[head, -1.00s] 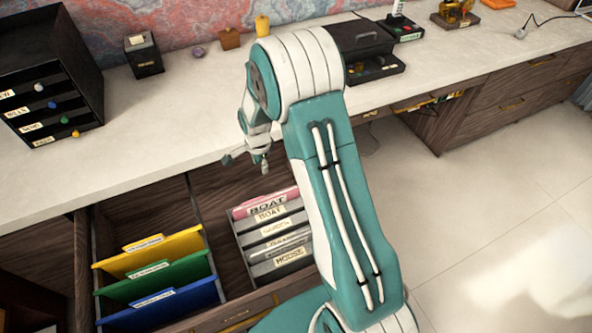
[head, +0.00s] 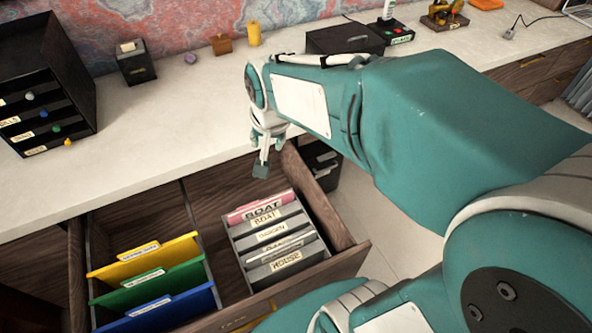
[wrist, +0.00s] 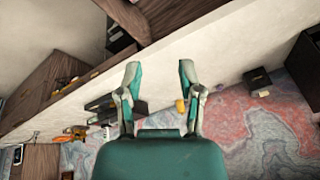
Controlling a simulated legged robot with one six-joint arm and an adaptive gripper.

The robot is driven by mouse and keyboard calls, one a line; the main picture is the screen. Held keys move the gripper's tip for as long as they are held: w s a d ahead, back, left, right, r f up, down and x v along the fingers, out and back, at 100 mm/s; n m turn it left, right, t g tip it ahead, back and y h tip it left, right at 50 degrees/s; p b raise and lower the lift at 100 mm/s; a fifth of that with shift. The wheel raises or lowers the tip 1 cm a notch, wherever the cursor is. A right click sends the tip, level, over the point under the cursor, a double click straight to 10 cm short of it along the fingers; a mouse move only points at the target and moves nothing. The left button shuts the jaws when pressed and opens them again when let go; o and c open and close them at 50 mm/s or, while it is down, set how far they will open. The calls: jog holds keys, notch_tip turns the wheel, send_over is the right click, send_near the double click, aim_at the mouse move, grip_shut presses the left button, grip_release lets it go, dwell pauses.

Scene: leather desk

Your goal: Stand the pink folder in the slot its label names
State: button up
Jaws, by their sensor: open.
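The pink folder (head: 243,212) stands upright at the back of a grey slotted rack (head: 317,258) in the open drawer. Its tab label reads BOAT. The slot label just in front of it (head: 265,219) also reads BOAT, and the front label (head: 287,260) reads HOUSE; the labels between are too small to read surely. My gripper (head: 264,160) is over the back of the drawer, above and apart from the folder. In the wrist view my gripper (wrist: 160,76) has its two fingers spread with nothing between them.
Yellow (head: 150,258), green (head: 155,284) and blue (head: 165,309) folders stand in the drawer left of the rack. The drawer's right wall (head: 320,200) is close to the rack. A black small-drawer cabinet (head: 45,80) stands on the desk, whose middle (head: 175,125) is clear.

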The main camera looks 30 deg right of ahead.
jog(key=s+r+n+t, duration=0.1)
jog(key=s+r+n, duration=0.1)
jog(key=s, duration=0.4)
jog(key=s+r+n, duration=0.2)
jog(key=s+n, duration=0.1)
jog(key=s, duration=0.4)
jog(key=shift+r+n+t, duration=0.2)
jog(key=shift+n+t, duration=0.2)
